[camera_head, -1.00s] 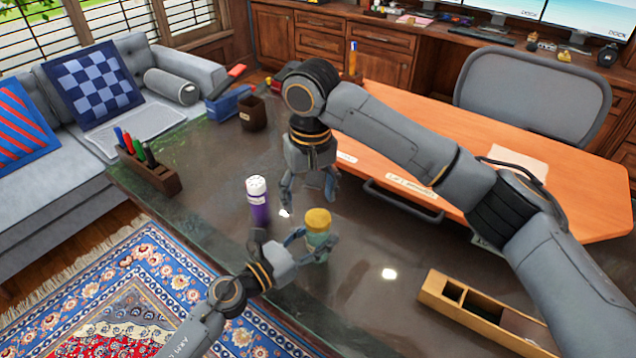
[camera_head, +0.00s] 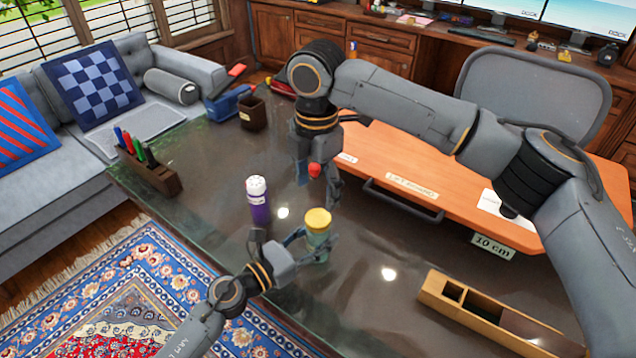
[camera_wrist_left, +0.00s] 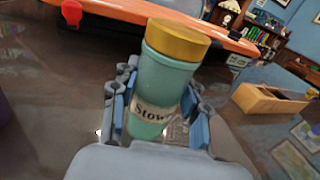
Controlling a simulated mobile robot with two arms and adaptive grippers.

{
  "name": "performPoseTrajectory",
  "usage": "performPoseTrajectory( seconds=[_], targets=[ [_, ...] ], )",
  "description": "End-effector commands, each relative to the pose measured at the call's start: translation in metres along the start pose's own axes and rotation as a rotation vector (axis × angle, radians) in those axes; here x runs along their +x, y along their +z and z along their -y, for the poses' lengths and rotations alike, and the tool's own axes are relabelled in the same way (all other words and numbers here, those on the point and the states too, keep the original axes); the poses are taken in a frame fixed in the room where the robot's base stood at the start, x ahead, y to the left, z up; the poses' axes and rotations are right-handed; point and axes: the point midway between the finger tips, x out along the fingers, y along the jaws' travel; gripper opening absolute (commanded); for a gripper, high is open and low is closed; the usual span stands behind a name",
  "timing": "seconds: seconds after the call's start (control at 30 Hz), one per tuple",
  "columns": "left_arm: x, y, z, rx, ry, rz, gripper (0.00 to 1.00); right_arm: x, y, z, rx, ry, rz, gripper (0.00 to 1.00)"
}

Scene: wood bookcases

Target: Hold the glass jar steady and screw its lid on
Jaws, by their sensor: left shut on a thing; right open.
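The teal-green glass jar (camera_head: 318,240) stands on the dark glossy table, with a label reading "Stow" in the left wrist view (camera_wrist_left: 152,108). The gold lid (camera_head: 318,218) sits on its top, also seen in the left wrist view (camera_wrist_left: 178,40); I cannot tell how tightly it is screwed. My left gripper (camera_head: 308,246) is shut around the jar's body, its blue-padded fingers on both sides (camera_wrist_left: 158,125). My right gripper (camera_head: 318,193) is open, fingers down, above and behind the jar, apart from the lid.
A purple bottle with white cap (camera_head: 259,203) stands left of the jar. A small red thing (camera_head: 315,170) shows between the right fingers; its support is unclear. A wooden compartment box (camera_head: 480,318) lies right. A pen holder (camera_head: 150,172) is left.

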Motion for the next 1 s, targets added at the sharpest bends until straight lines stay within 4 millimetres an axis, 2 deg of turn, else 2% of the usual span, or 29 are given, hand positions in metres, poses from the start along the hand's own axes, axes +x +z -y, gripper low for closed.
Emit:
performPoseTrajectory(
  seconds=[0.1, 0.23, 0.67, 0.83, 1.0],
  targets=[
    [0.000, 0.000, 0.000, 0.000, 0.001, 0.000, 0.00, -0.002, 0.002, 0.001, -0.129, -0.003, 0.001, 0.68],
    [0.000, 0.000, 0.000, 0.000, 0.000, 0.000, 0.00, -0.003, 0.002, 0.002, -0.212, -0.006, -0.001, 0.68],
    [0.000, 0.000, 0.000, 0.000, 0.001, 0.000, 0.00, -0.002, 0.002, 0.002, -0.238, -0.006, -0.002, 0.68],
    [0.000, 0.000, 0.000, 0.000, 0.000, 0.000, 0.00, 0.012, 0.002, 0.002, -0.237, -0.008, -0.001, 0.68],
    [0.000, 0.000, 0.000, 0.000, 0.000, 0.000, 0.00, 0.039, 0.002, 0.003, -0.236, -0.008, -0.003, 0.68]
  ],
)
